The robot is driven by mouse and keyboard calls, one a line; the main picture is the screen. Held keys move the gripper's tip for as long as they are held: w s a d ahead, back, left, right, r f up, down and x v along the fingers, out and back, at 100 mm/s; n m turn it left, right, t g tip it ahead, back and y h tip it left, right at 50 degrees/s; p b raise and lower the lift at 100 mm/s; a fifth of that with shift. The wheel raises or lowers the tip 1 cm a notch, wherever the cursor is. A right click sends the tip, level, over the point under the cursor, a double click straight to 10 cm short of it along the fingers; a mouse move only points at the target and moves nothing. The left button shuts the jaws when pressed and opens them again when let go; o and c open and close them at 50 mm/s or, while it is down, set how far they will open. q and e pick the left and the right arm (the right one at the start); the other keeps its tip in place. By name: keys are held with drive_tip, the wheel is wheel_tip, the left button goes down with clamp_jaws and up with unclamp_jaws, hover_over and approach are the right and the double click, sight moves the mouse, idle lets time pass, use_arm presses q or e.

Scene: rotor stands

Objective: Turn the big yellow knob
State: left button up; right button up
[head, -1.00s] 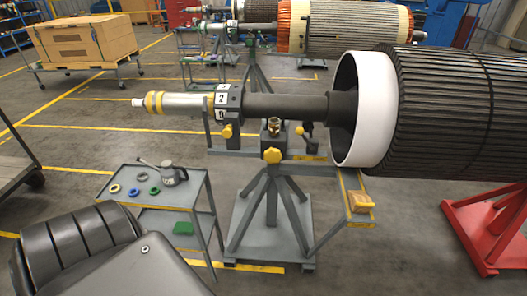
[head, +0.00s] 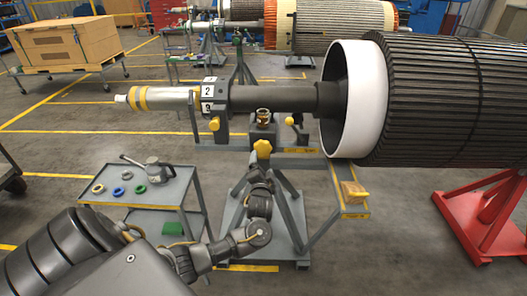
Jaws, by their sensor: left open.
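The big yellow knob (head: 263,149) is on the front of the grey rotor stand (head: 290,205), below the rotor shaft. My left arm reaches up from the bottom left, and my left gripper (head: 260,172) is just below the knob, at the front of the stand. The gripper is open and small in view. Its fingertips are hard to make out, and I cannot tell if they touch the knob. My right gripper is not in view.
Smaller yellow knobs (head: 214,124) sit higher on the stand. A grey cart (head: 150,200) with coloured rings and an oil can stands left of it. The big rotor (head: 440,100) lies to the right over a red stand (head: 485,220). Open floor lies behind the cart.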

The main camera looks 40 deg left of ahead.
sight(263, 150)
use_arm(q)
drive_tip(key=x, duration=1)
drive_tip(key=shift+w+a+f, duration=0.1)
drive_tip(key=shift+w+a, duration=0.15)
drive_tip(key=shift+w, duration=0.05)
drive_tip(key=c, duration=1)
